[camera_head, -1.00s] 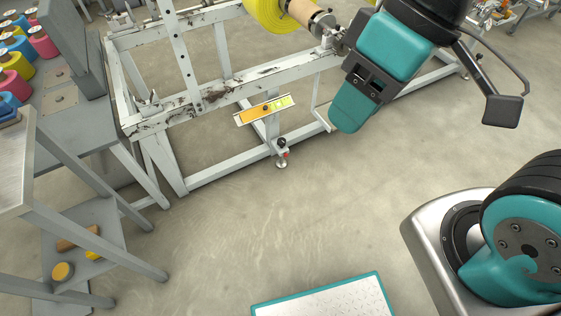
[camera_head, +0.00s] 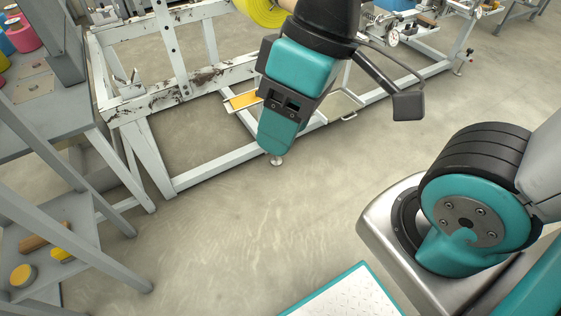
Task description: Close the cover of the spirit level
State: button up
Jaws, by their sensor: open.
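The spirit level shows as an orange-yellow strip with a pale edge (camera_head: 242,101) on the low front part of the white machine frame. Its right part is hidden behind my gripper, so I cannot see its green part or how its cover stands. My gripper (camera_head: 276,138), teal and black, hangs pointing down in front of the frame, overlapping the level's right side in the picture. I see it from behind, open, with nothing visible in it. Its distance from the level cannot be told, and no contact shows.
The white frame (camera_head: 215,163) runs across the back, with a yellow roll (camera_head: 258,10) above. A grey table (camera_head: 40,115) with coloured spools stands at left, over a lower shelf (camera_head: 75,265) holding yellow and brown pieces. The concrete floor in the middle is clear.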

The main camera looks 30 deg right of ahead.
aim_at(241, 101)
jog(key=u, duration=0.4)
jog(key=i, duration=0.85)
jog(key=z, duration=0.4)
